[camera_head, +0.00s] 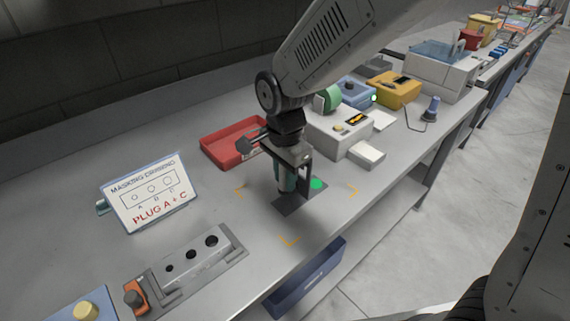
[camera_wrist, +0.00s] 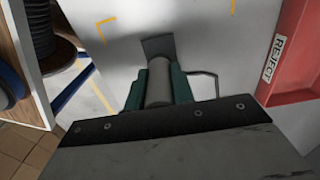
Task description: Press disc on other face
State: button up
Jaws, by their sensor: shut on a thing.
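My gripper (camera_head: 287,184) points down over the bench in the head view. In the wrist view its teal fingers (camera_wrist: 158,88) are shut on a grey cylinder (camera_wrist: 159,82). The cylinder's far end is close to a dark flat plate (camera_wrist: 158,46), which also shows under my gripper in the head view (camera_head: 289,208). I cannot tell whether the cylinder touches it. A bright green round spot (camera_head: 316,184) shows just right of the gripper; I cannot tell whether it is a disc or a light. My gripper hides part of the plate.
Yellow corner marks (camera_head: 289,241) frame the plate. A red tray (camera_head: 226,150) lies behind, labelled REJECT in the wrist view (camera_wrist: 277,60). A white machine (camera_head: 340,137) stands behind right. A sign (camera_head: 146,193) and holed block (camera_head: 196,255) are left. A blue bin (camera_head: 306,276) is below the front edge.

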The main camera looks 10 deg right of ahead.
aim_at(284, 191)
jog(key=shift+f, duration=2.35)
jog(key=shift+s+a, duration=0.1)
jog(key=shift+f, duration=0.2)
dwell(0.4)
jog(key=shift+r, duration=3.55)
jog(key=shift+s, duration=0.1)
